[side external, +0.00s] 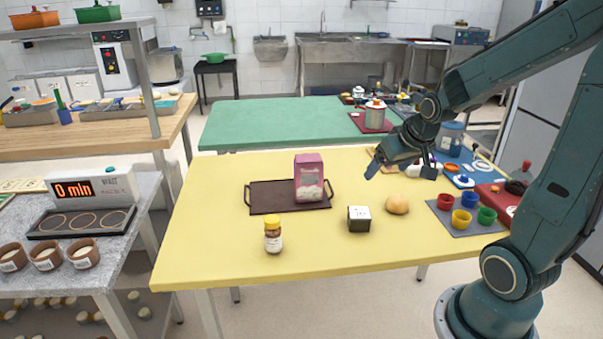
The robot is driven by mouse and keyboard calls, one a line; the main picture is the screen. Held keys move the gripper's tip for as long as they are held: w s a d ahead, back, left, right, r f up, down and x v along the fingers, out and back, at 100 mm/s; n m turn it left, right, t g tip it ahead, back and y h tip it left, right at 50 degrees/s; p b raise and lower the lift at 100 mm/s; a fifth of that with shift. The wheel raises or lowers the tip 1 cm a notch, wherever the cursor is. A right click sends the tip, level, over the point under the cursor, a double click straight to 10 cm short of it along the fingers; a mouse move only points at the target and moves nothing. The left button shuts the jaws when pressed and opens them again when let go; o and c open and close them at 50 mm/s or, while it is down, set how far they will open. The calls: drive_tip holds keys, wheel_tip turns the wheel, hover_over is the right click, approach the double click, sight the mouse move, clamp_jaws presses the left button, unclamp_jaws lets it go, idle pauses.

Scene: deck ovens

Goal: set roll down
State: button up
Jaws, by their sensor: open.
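A round golden-brown roll (397,204) rests on the yellow table (235,222), right of the middle. My gripper (401,172) is open, with its fingers spread apart. In the picture it is just above the roll, and a strip of yellow table shows between them, so it appears clear of the roll. How far it is from the roll in depth I cannot tell. Nothing shows between the fingers.
A dark tray (262,198) holds a pink-and-white package (309,178). A yellow-capped jar (273,236), a small black-and-white box (359,218) and coloured cups on a grey mat (440,218) stand nearby. The table's front left is clear.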

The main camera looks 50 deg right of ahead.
drive_tip(key=s+a+r+n+y, duration=0.1)
drive_tip(key=s+a+r, duration=0.3)
drive_tip(key=a, duration=0.4)
drive_tip(key=s+a+r+n+y, duration=0.2)
drive_tip(key=s+a+r+n, duration=0.2)
drive_tip(key=a, duration=0.4)
drive_tip(key=shift+s+a+r+n, duration=0.3)
drive_tip(key=shift+s+a+r, duration=0.15)
drive_tip(key=shift+s, duration=0.8)
